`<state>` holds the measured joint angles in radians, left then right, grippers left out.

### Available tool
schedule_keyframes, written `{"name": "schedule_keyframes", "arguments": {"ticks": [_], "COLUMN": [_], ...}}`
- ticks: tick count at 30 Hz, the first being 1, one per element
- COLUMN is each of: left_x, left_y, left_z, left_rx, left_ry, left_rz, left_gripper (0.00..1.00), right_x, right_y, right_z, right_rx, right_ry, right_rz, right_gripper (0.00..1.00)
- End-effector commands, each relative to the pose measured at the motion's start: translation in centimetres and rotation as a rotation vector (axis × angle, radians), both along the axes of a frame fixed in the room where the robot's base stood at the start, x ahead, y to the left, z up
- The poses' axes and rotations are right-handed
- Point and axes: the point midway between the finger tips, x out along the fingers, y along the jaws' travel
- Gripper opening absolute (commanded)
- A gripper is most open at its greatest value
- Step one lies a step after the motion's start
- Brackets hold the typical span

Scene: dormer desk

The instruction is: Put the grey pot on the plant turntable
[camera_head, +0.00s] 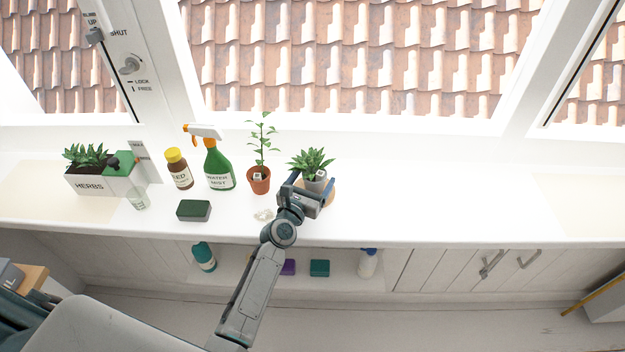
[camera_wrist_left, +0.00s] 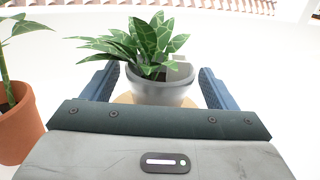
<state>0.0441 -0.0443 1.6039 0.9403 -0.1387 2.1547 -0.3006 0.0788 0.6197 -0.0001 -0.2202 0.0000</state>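The grey pot (camera_head: 314,183) holds a leafy green plant and stands upright on the windowsill counter. It also shows in the left wrist view (camera_wrist_left: 160,93). The plant turntable (camera_head: 331,194), a round tan disc, shows under the pot; its rim (camera_wrist_left: 123,98) peeks out on both sides in the left wrist view. The pot appears to rest on it. My left gripper (camera_head: 313,191) is open, with one blue finger on each side of the pot and a visible gap to each. The pot's lower front is hidden behind the gripper body. My right gripper is not in view.
A terracotta pot (camera_head: 259,182) with a seedling stands close left of my left gripper. Further left are a green spray bottle (camera_head: 219,170), a brown bottle (camera_head: 180,174), a dark green block (camera_head: 194,211) and a herb planter (camera_head: 91,184). The counter to the right is clear.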

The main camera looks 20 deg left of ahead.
Motion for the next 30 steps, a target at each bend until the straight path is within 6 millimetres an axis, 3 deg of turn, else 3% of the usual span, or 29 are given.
{"name": "schedule_keyframes", "arguments": {"ticks": [8, 22, 30], "left_x": [-0.1, -9.0, -11.7], "left_y": [0.0, 1.0, 1.3], "left_z": [0.6, 0.1, 0.3], "left_rx": [0.000, 0.000, 0.000], "left_ry": [0.000, 0.002, 0.000], "left_rz": [0.000, 0.000, 0.000], "left_gripper": [0.80, 0.80, 0.80], "right_x": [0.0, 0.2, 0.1], "right_y": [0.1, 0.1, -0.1], "right_z": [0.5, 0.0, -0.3], "right_rx": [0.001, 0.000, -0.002], "right_ry": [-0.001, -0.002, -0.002], "right_rz": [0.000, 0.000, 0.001], "right_gripper": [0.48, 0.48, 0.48]}}
